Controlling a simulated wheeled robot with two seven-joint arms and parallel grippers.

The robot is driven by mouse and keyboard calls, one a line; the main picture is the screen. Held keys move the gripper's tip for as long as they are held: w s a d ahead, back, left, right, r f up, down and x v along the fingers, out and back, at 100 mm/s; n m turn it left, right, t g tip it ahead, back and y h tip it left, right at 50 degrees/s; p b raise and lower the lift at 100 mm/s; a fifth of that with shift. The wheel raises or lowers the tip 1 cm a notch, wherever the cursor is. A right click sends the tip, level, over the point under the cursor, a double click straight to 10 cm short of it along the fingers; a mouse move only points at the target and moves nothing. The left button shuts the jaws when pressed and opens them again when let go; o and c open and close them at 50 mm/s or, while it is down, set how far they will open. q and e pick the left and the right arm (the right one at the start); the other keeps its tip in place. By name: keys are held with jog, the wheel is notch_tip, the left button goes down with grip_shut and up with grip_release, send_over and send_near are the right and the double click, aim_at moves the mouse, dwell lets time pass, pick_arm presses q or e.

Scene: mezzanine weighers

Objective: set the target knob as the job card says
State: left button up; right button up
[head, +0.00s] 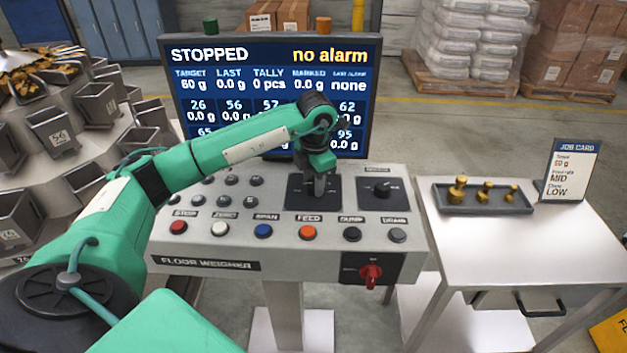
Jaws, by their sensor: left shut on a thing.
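The control console (285,262) stands in front of me. My left gripper (318,192) points down at a dark square plate (297,202) in its middle and is shut on a knob there, which the fingers mostly hide. The screen (180,140) behind reads STOPPED, no alarm, and TARGET 60 g. The job card (571,172) stands upright on the right-hand table; its target line is small, perhaps 50 or 60 g, with MID and LOW below. My right gripper is out of view.
A second dark knob (380,189) sits right of the gripper. A row of push buttons, including a red one (178,227), and a red switch (370,272) are in front. A tray (482,207) with brass weights lies on the side table (500,240). Weigher buckets (52,130) stand left.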

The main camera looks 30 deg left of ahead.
pick_arm(q)
jog(key=o, duration=1)
jog(key=r+b, duration=0.1)
jog(key=r, duration=0.3)
jog(key=r+b, duration=0.1)
jog(key=r, duration=0.3)
jog(key=shift+d+r, duration=0.2)
jog(key=shift+r, duration=0.15)
notch_tip(320, 180, up, 5)
jog(key=shift+s+d+r, duration=0.1)
jog(key=shift+s, duration=0.05)
